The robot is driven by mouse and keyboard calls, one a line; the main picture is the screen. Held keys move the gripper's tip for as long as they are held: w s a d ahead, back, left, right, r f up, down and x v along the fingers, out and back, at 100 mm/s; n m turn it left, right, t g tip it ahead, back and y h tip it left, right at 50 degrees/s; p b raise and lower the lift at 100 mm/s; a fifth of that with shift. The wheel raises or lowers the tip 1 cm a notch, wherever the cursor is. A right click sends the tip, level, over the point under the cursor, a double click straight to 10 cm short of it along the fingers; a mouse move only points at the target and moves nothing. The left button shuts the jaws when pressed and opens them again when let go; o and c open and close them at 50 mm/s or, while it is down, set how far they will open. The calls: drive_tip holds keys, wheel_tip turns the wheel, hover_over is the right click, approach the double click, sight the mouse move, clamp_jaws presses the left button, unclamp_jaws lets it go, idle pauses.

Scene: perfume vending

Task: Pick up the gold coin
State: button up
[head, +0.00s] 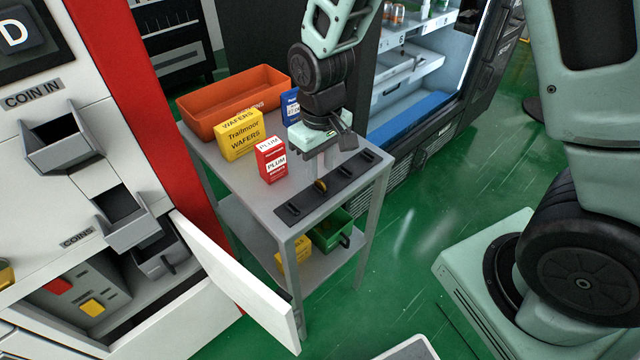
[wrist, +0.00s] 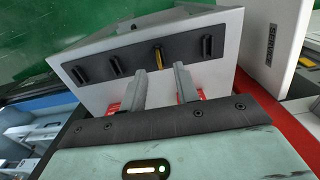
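The gold coin (head: 320,185) stands on edge in a slot of the black strip (head: 345,187) along the front of the grey table (head: 225,172). The wrist view also shows the coin (wrist: 158,56), thin and edge-on. My gripper (head: 322,170) points down at the strip, just above and beside the coin. In the wrist view my two fingers (wrist: 160,74) are apart with nothing between them. The coin shows just beyond the gap between their tips. The coin's lower part is hidden in the slot.
A red PLUM box (head: 271,160), a yellow wafers box (head: 238,138), a blue box (head: 290,106) and an orange bin (head: 212,117) stand on the table. The open white machine door (head: 240,285) is near its front left leg. A green bin (head: 332,230) sits on the lower shelf.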

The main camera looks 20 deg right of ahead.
sight(321, 181)
drive_tip(key=shift+d+f, duration=0.1)
drive_tip(key=shift+f, duration=1.85)
clamp_jaws()
drive_tip(key=shift+r, duration=0.1)
